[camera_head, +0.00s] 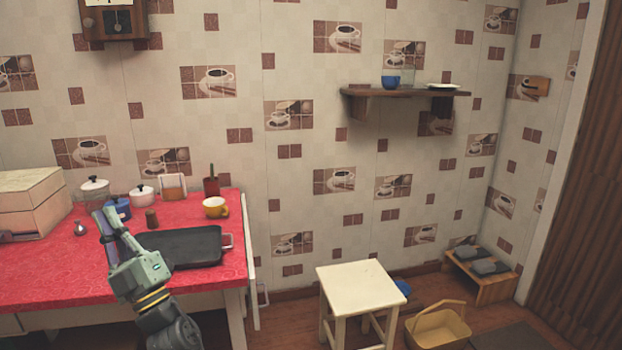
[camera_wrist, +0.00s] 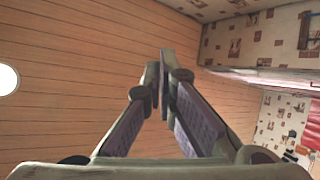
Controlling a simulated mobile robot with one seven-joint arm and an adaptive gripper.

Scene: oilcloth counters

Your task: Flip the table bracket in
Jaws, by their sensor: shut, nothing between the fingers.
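The red-covered table (camera_head: 60,285) stands at the left. A narrow pale panel (camera_head: 252,265) hangs upright along its right end. A small pale loop-shaped piece (camera_head: 263,296) shows low beside that panel; it may be the table bracket, but I cannot tell for sure. My gripper (camera_head: 105,218) is raised in front of the table, left of the black tray and apart from the panel. In the wrist view my gripper (camera_wrist: 164,75) is shut and empty, its fingertips together against the wooden ceiling. The bracket is not recognisable in that view.
A cream stool (camera_head: 358,285) and a yellow basket (camera_head: 436,328) stand on the floor to the right. Some floor is clear between table and stool.

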